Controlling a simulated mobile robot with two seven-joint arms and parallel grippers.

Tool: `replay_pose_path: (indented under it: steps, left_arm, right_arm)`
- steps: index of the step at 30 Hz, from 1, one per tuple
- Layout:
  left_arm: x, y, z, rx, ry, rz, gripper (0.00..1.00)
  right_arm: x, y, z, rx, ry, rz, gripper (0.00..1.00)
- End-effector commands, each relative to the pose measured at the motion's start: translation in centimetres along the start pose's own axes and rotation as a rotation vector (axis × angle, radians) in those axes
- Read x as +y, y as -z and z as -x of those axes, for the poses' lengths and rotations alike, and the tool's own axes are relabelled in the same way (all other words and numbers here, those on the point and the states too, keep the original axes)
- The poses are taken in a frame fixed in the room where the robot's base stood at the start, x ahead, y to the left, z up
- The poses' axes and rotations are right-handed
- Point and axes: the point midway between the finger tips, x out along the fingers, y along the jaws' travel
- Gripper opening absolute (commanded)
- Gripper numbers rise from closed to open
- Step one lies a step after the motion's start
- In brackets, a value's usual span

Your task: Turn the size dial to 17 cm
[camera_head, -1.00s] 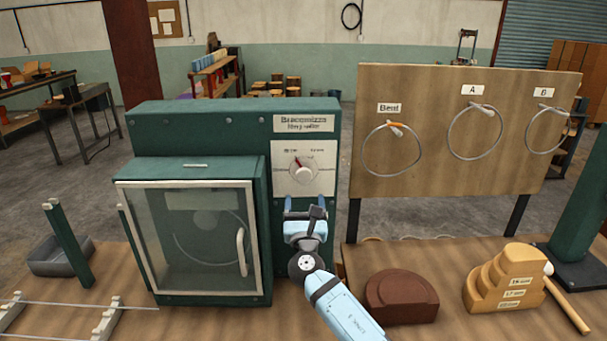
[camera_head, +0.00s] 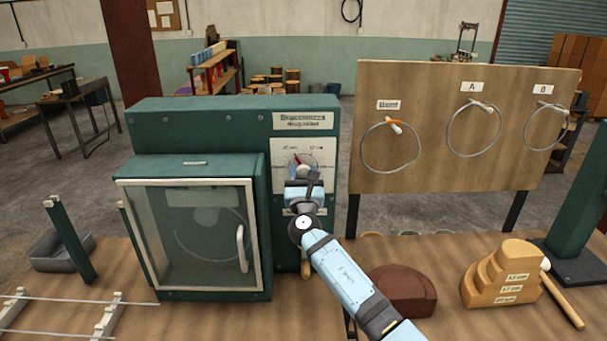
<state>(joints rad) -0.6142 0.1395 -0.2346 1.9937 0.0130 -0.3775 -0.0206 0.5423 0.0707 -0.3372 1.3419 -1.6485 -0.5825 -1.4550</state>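The size dial (camera_head: 303,171) is a round pale knob with a red pointer, on a white plate (camera_head: 283,156) on the front of the green machine (camera_head: 162,131). The pointer leans up and to the left; the small plate print is too blurred to read surely. My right gripper (camera_head: 304,181) is raised in front of the dial and covers its lower part. The fingertips are at the knob, one on each side as far as I can see. Whether they touch it or are closed on it is hidden by the gripper body. My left gripper is not in view.
The machine's glass door (camera_head: 200,238) with a white handle is shut, left of my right arm. A board (camera_head: 450,130) with hanging rings stands to the right. A brown block (camera_head: 402,286) and a stepped wooden form (camera_head: 500,276) sit on the bench.

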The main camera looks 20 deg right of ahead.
Motion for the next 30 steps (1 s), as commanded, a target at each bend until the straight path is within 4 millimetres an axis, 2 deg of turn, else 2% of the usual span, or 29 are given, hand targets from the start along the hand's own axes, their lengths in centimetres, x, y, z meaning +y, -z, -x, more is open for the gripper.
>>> replay_pose_path:
  steps: [1,2,14,30]
  left_arm:
    - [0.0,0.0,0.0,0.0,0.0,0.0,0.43]
    - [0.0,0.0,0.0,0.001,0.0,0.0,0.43]
    - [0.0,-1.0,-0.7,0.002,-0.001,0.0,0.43]
    - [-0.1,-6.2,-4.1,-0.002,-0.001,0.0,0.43]
  right_arm:
    - [0.0,0.0,0.0,0.0,0.0,0.0,0.26]
    - [0.0,0.0,0.0,0.0,0.0,0.0,0.2]
    - [0.0,0.3,0.1,0.0,0.026,-0.06,0.2]
    - [0.2,0.5,0.2,0.0,0.196,-0.473,0.21]
